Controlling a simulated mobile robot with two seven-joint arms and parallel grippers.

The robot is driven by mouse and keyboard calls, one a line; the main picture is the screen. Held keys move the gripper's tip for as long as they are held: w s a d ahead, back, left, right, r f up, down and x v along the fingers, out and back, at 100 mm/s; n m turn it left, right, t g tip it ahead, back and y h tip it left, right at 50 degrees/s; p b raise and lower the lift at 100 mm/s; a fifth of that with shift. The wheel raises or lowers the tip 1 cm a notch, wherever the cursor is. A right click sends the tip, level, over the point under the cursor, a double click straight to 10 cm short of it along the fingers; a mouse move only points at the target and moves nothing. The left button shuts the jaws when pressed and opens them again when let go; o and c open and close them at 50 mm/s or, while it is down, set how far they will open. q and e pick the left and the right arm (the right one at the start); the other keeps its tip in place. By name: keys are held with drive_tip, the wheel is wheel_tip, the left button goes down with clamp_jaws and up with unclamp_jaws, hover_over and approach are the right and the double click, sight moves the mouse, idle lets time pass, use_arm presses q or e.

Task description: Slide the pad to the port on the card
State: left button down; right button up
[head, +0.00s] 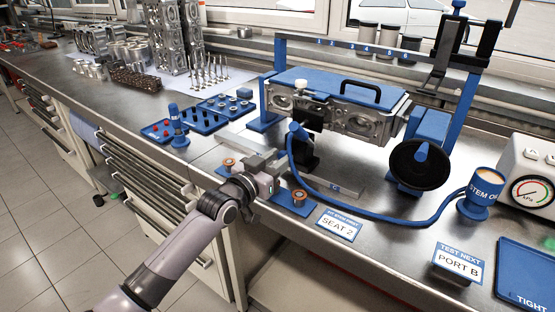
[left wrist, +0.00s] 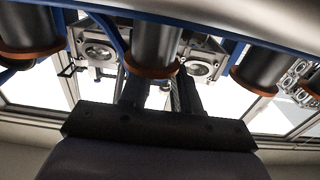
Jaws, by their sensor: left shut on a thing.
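The black pad block (head: 306,156), with the blue hose at its top, stands against the front of the cylinder head (head: 372,118). My left gripper (head: 281,161) reaches to its near left side and is shut on it. The contact itself is not clear. In the left wrist view, an orange-rimmed black cylinder (left wrist: 152,40) hides the fingertips. The card (head: 459,264) reads "TEST NEXT PORT B" and stands at the front right. A grey rail (head: 338,188) below the pad bears a letter "C"; any other letters are hidden behind my arm. My right gripper is out of view.
Copper-topped stubs (head: 298,198) stand on a blue strip around my left gripper. A "SEAT 2" card (head: 339,224) is in front. A black handwheel (head: 420,164) is right of the head.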

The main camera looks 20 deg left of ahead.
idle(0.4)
use_arm(q)
drive_tip(key=c, duration=0.8)
unclamp_jaws()
drive_tip(key=shift+c, duration=0.2)
drive_tip(key=shift+v, duration=3.6)
